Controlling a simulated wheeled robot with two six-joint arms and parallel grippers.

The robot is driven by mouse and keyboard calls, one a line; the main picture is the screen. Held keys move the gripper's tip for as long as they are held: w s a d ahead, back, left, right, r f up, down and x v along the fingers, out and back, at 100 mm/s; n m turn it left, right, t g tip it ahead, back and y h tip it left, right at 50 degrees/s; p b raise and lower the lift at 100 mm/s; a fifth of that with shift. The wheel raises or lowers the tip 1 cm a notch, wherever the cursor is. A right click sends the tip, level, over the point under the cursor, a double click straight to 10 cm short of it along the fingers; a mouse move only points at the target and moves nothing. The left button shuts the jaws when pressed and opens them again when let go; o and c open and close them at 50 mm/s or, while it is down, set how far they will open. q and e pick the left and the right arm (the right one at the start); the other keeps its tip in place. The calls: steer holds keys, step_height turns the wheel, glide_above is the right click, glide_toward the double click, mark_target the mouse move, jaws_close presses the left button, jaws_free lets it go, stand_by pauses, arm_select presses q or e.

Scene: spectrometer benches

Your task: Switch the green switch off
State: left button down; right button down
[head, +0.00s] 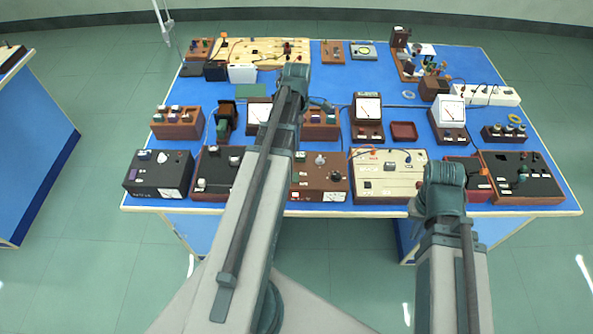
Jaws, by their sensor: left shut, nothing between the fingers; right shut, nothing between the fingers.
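Several boxes with small knobs and switches stand along the front of the blue bench (340,219). I cannot make out for certain which switch is the green one.
A brown box (322,185) stands between my arms, partly covered by the left one. Meters (368,107) and small wooden boxes (178,124) fill the middle row. A white power strip (490,95) lies at the right. Free blue surface shows between the rows.

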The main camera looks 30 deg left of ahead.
mark_target(297, 179)
arm_select(q)
steer(key=shift+f, duration=0.15)
steer(key=f+b, duration=0.4)
steer(key=s+f+b, duration=0.1)
steer(key=f+b, duration=0.4)
steer(key=d+f+b, duration=0.1)
steer(key=f+b, duration=0.3)
steer(key=b, duration=0.1)
steer(key=shift+s+f, duration=0.35)
